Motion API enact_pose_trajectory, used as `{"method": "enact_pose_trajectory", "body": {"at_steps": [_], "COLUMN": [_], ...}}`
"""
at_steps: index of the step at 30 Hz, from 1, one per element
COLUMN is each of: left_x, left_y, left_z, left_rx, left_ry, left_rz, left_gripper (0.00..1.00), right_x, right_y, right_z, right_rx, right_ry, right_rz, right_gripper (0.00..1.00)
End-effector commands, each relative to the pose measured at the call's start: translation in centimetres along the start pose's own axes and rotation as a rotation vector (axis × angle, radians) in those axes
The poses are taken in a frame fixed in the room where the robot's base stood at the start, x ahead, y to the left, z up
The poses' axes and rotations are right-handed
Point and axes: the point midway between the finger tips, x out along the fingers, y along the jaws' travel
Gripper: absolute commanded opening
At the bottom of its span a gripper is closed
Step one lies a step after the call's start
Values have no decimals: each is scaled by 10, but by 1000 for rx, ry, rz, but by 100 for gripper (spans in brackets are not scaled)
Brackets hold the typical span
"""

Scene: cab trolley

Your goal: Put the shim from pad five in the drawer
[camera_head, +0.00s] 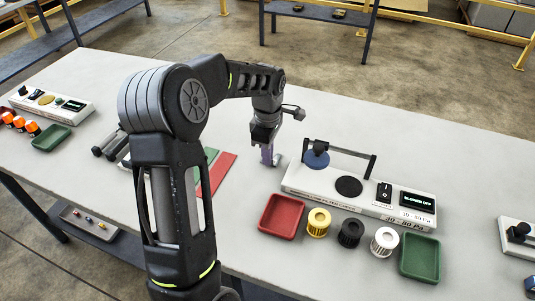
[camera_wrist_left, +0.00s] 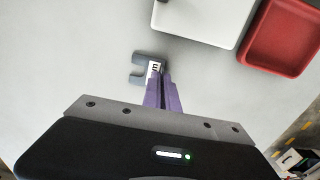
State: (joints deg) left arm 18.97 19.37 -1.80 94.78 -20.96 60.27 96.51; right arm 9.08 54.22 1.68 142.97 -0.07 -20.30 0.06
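A small grey U-shaped shim (camera_wrist_left: 143,70) with a white lettered label is at the fingertips of my left gripper (camera_wrist_left: 162,80) in the left wrist view. The purple fingers are close together on its labelled end, and its open end points left. In the head view the left gripper (camera_head: 267,156) points down over the bare table, with the shim (camera_head: 279,160) at its tips. I cannot tell whether the shim touches the table. No drawer or numbered pad can be made out; my left arm hides part of the table. My right gripper is not in view.
A white filter-check unit (camera_head: 330,190) with a raised bar stands right of the gripper. In front of it are a red tray (camera_head: 282,215), several filters and a green tray (camera_head: 420,257). Red (camera_head: 217,176) and green strips lie left of the gripper. The table behind is clear.

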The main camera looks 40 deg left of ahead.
Motion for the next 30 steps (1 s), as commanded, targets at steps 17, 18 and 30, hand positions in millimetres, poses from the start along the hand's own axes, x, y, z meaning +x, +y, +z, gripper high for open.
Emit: {"method": "enact_pose_trajectory", "body": {"at_steps": [17,18,30], "left_x": [2,2,-11], "left_y": [0,0,1], "left_z": [0,0,0], "left_rx": [-1,-1,-1], "left_ry": [0,0,0], "left_rz": [1,1,5], "left_gripper": [25,25,25], "right_x": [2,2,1], "right_y": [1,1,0], "right_z": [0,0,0], "right_rx": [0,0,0], "right_ry": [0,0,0], "right_rz": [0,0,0], "right_gripper": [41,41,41]}}
